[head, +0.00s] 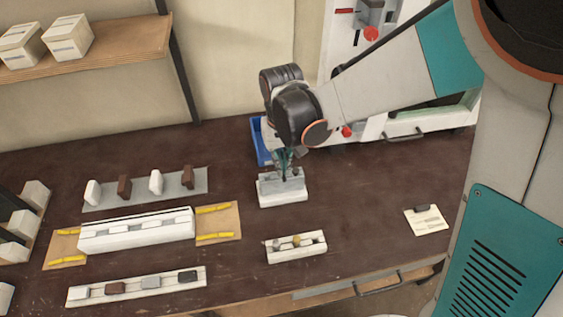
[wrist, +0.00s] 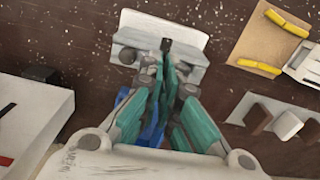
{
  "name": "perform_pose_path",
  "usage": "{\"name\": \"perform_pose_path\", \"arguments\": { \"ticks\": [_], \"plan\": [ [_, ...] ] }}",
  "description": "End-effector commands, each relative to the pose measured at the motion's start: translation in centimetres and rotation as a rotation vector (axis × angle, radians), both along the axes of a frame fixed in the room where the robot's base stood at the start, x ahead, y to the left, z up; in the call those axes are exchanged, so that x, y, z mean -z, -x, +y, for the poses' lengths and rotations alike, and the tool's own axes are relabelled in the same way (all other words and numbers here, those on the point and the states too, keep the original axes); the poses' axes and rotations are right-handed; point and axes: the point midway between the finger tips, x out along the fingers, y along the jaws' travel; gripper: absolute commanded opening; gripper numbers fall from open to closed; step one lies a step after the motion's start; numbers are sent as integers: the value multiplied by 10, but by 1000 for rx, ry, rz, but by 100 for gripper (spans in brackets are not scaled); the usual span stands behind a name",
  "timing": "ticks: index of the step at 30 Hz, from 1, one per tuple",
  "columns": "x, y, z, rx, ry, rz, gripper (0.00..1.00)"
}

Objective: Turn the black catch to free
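A white block with a grey fixture on top (head: 284,191) stands on the dark bench, under my gripper (head: 284,164). In the wrist view the block (wrist: 146,28) is at the top, and a small black piece (wrist: 166,45), apparently the catch, shows at its near edge. My gripper (wrist: 166,68) points at this piece, its teal fingers drawn together at the tips right beside it. Whether the fingertips touch or hold the black piece cannot be told. A dark round knob (wrist: 127,56) sits on the fixture to the left. The fingers hide part of the fixture.
A small white holder (head: 297,248) stands nearer the front. A long white profile (head: 137,232) lies between yellow-marked boards at left, with a grey strip (head: 145,190) behind and a white rack (head: 137,287) in front. A blue bin (head: 259,143) is behind. Bench right of the block is clear up to a card (head: 426,221).

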Motion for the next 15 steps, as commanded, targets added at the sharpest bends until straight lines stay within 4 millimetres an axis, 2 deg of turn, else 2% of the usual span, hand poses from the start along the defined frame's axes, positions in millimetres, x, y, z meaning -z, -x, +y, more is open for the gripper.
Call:
{"name": "perform_pose_path", "arguments": {
  "ticks": [15],
  "plan": [
    [0,0,0,74,0,0,0]
  ]
}}
